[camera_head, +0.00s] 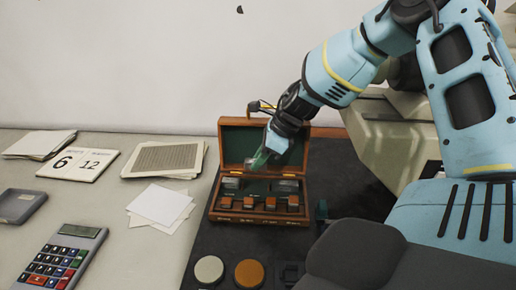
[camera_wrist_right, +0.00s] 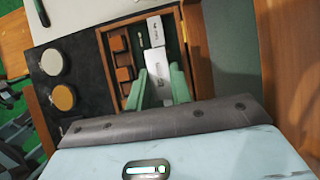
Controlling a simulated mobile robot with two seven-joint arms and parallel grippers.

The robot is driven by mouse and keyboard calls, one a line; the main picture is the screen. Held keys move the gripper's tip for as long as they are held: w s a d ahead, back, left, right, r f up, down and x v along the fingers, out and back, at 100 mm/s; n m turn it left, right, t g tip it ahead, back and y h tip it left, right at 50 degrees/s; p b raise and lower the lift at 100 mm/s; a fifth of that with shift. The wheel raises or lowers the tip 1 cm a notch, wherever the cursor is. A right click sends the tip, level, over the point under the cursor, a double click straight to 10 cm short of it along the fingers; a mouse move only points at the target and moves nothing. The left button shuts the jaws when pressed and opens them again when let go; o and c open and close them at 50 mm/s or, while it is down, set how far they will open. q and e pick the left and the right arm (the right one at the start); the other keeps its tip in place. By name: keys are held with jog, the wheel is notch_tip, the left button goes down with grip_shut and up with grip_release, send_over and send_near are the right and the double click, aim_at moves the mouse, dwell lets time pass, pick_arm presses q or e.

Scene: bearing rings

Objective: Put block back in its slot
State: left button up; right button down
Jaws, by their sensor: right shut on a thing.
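An open wooden case (camera_head: 215,214) with a green lining stands on the dark mat. Its front row holds several small brown blocks (camera_head: 270,203), and silvery metal blocks (camera_head: 231,183) lie behind them. My right gripper (camera_head: 259,162) is over the case, in front of the raised lid. In the right wrist view its two green fingers (camera_wrist_right: 158,88) are closed around a silvery block (camera_wrist_right: 157,62). A second, marked silvery block (camera_wrist_right: 154,31) lies just beyond it inside the case. I cannot tell whether the held block touches the case floor. My left gripper is not in view.
The raised lid (camera_head: 236,133) stands behind the gripper. A white disc (camera_head: 209,270) and an orange disc (camera_head: 249,273) lie on the mat in front of the case. A calculator (camera_head: 62,258), papers (camera_head: 160,204) and a number card (camera_head: 78,164) are to the left.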

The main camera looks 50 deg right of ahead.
aim_at(252, 187)
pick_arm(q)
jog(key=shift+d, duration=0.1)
pick_arm(e)
jog(key=shift+w, duration=0.1)
jog(key=shift+f, duration=0.1)
notch_tip(252, 187, down, 6)
jog(key=b, duration=0.2)
jog(key=shift+b, duration=0.4)
jog(key=shift+f, duration=0.15)
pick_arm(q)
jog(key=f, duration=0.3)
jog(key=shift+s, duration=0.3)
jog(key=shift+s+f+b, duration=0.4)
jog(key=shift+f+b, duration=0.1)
pick_arm(e)
jog(key=shift+f, duration=0.1)
dwell(0.4)
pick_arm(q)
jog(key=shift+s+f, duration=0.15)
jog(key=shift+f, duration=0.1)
pick_arm(e)
jog(key=shift+f, duration=0.3)
dwell(0.5)
